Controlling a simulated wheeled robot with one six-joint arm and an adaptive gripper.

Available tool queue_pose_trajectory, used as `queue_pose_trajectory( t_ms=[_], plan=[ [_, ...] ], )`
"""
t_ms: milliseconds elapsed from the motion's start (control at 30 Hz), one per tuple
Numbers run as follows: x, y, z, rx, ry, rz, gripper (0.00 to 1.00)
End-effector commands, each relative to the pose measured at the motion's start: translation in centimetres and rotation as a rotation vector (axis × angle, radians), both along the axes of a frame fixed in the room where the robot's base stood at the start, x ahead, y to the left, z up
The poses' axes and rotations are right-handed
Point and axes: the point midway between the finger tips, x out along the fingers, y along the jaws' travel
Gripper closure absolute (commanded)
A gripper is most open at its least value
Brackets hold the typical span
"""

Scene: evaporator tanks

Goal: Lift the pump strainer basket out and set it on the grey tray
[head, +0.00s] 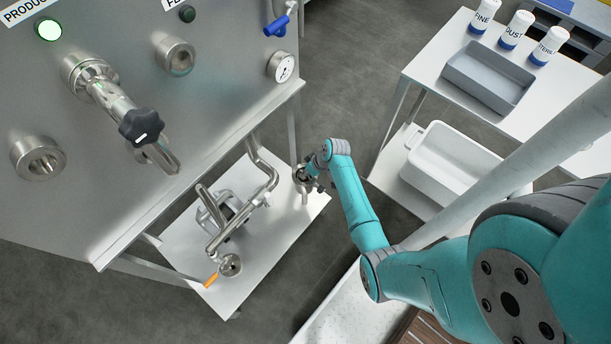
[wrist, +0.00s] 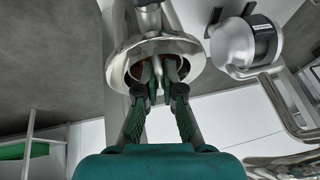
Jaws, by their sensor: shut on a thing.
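My gripper (head: 308,180) is at the right end of the low white shelf beside the steel tank. In the wrist view its two fingers (wrist: 157,86) come together inside the round mouth of a steel strainer housing (wrist: 118,62). They are shut on a thin grey part there, which appears to be the strainer basket's handle; the basket itself is mostly hidden by the housing and fingers. The grey tray (head: 519,101) is empty and lies on the white table at the upper right, well apart from my gripper.
A pump (wrist: 232,46) and bent steel pipes (head: 262,170) stand close beside the housing. An orange-handled valve (head: 211,280) is at the shelf's front. Several white bottles (head: 517,28) stand behind the tray. A white tub (head: 447,165) sits below the table. Grey floor separates shelf and table.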

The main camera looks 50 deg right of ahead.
Motion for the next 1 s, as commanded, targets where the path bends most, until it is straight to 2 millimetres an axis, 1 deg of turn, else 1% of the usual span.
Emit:
queue_pose_trajectory(
  t_ms=[800,900,1000],
  plan=[
    [0.0,0.0,13.7,-0.001,-0.002,0.000,1.00],
    [0.1,0.0,15.0,-0.001,-0.002,0.000,1.00],
    [0.1,0.0,15.8,-0.001,-0.002,-0.001,1.00]
  ],
)
